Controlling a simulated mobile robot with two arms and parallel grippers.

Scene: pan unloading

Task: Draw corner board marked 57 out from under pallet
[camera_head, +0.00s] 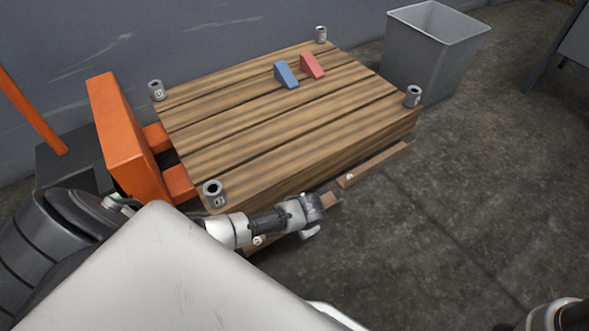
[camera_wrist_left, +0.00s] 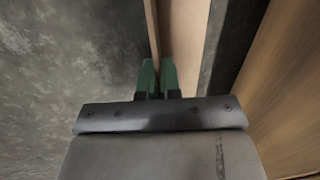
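The wooden pallet (camera_head: 250,130) lies low in the middle of the head view. Pale corner boards show along its near lower edge: one (camera_head: 378,164) to the right, another partly hidden behind my left arm. Their small round marks are too small to read. My left gripper (camera_head: 318,229) is low at this edge, between the marks. In the left wrist view its green fingers (camera_wrist_left: 158,78) are close together on either side of the thin upright edge of a corner board (camera_wrist_left: 184,30). They appear shut on it. My right gripper is out of view.
An orange pallet jack (camera_head: 124,138) stands at the pallet's left. Grey numbered cylinders, one of them (camera_head: 214,194) near, stand on the corners. A blue wedge (camera_head: 286,75) and a red wedge (camera_head: 312,66) lie on top. A grey bin (camera_head: 428,60) stands behind right.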

